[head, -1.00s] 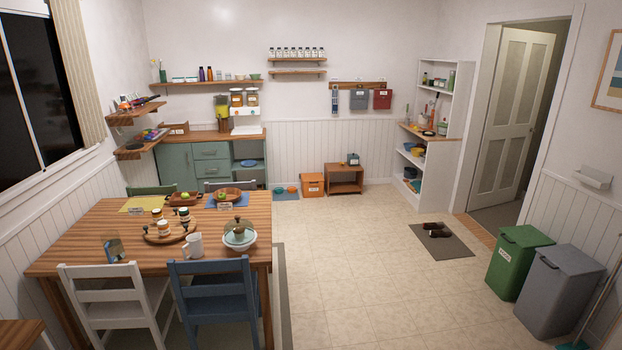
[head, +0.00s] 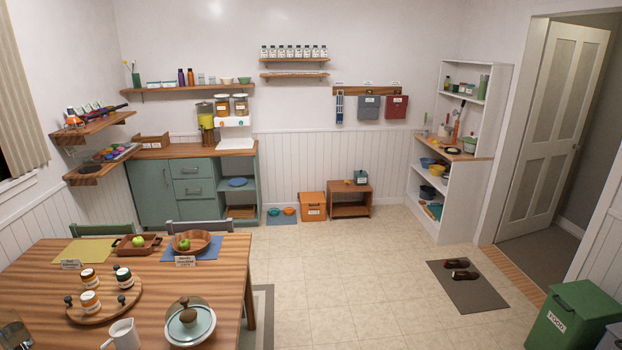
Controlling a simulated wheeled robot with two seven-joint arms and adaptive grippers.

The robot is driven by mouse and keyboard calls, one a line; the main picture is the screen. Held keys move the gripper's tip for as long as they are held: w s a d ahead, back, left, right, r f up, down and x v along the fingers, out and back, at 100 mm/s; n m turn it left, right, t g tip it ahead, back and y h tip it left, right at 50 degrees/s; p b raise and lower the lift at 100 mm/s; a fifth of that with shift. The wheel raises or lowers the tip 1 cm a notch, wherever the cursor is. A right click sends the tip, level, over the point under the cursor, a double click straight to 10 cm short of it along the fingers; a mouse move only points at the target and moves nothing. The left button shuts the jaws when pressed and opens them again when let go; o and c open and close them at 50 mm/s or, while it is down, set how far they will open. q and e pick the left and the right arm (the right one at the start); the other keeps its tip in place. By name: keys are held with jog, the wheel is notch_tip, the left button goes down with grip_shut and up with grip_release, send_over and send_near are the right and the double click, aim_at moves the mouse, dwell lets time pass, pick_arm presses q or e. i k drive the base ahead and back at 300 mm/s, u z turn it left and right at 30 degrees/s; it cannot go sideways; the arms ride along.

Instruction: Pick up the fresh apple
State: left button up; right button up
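Two green apples show on the wooden dining table (head: 215,275). One apple (head: 138,241) sits in a small brown wooden tray (head: 150,246) by the edge of a yellow mat (head: 82,252). The other apple (head: 184,244) sits in a round wooden bowl (head: 205,240) on a blue mat (head: 215,252). Small label cards stand in front of the mats, too small to read surely. I cannot tell by looks which apple is fresh. Neither of my grippers is in view.
A round board (head: 103,305) with jars, a white mug (head: 122,334) and a lidded bowl (head: 190,324) stand nearer on the table. Chairs (head: 199,227) stand at its far side. The tiled floor (head: 340,275) right of the table is open, up to a dark mat (head: 467,287) with shoes.

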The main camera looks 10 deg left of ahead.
aim_at(138, 242)
jog(key=i, duration=3.45)
jog(key=u, duration=0.65)
jog(key=i, duration=3.15)
jog(key=u, duration=2.3)
jog(key=i, duration=2.25)
jog(key=u, duration=0.05)
